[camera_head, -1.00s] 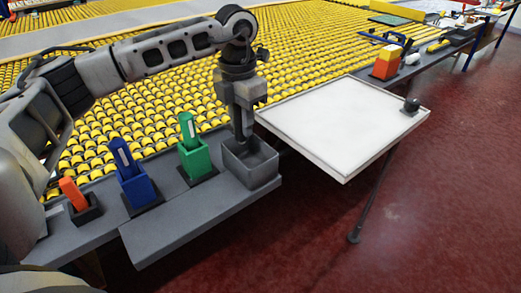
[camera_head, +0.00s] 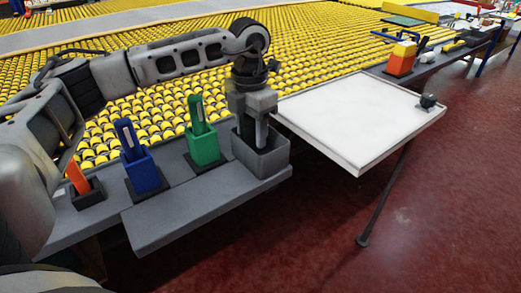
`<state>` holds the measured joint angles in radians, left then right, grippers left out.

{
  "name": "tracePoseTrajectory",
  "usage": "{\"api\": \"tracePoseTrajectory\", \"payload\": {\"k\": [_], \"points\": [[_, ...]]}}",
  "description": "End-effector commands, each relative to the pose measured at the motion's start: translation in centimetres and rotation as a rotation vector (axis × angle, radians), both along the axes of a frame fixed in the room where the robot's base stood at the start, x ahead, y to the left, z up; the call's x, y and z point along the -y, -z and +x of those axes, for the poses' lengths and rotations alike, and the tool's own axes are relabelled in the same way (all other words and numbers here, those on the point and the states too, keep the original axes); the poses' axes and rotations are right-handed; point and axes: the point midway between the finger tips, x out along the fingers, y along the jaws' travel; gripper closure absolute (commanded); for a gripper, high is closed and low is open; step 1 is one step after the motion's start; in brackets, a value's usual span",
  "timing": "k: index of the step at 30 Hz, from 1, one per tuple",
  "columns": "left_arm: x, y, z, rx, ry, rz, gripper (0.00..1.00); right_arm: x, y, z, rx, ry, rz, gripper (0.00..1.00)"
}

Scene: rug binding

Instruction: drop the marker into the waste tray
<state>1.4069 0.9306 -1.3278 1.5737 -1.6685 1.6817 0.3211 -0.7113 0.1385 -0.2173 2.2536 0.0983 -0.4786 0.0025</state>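My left gripper (camera_head: 254,128) points down over the grey open box (camera_head: 265,163), which looks like the waste tray. Its dark lower end reaches inside the box rim. I cannot tell whether its fingers are open or shut, or whether a marker is between them, as the part is dark and the box walls hide its tip. A blue marker (camera_head: 127,138) stands in a blue holder, a green marker (camera_head: 197,115) in a green holder, and an orange one (camera_head: 77,176) in a small black holder, all to the left of the box. My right gripper is out of view.
The holders and box stand on a grey shelf (camera_head: 200,207) along a yellow roller table (camera_head: 330,50). A white panel (camera_head: 360,120) with a small dark knob (camera_head: 428,101) lies to the right. Red floor is clear at right.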

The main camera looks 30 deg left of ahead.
Motion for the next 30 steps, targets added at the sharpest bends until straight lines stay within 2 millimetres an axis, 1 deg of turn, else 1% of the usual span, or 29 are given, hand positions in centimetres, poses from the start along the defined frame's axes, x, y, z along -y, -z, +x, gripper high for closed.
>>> {"api": "tracePoseTrajectory", "payload": {"k": [9,11,14,17,24,27,30], "points": [[0.0,-0.1,0.0,0.001,0.000,0.000,0.47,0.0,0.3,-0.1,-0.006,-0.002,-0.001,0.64],[0.0,-0.5,0.1,0.002,0.000,-0.001,0.47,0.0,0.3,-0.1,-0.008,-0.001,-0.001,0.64],[0.0,-1.8,0.1,0.004,0.000,0.000,0.47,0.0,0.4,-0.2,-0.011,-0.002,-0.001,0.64],[0.1,-3.8,0.1,0.006,0.000,-0.002,0.47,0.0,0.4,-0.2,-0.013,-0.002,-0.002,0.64],[0.1,-9.8,0.1,0.006,0.000,-0.002,0.47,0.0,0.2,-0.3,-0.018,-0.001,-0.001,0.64],[0.1,-12.0,0.1,0.004,0.000,0.000,0.47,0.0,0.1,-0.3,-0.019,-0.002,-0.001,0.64],[0.1,-13.7,0.0,0.003,0.001,-0.002,0.47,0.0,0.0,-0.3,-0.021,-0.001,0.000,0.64]]}}
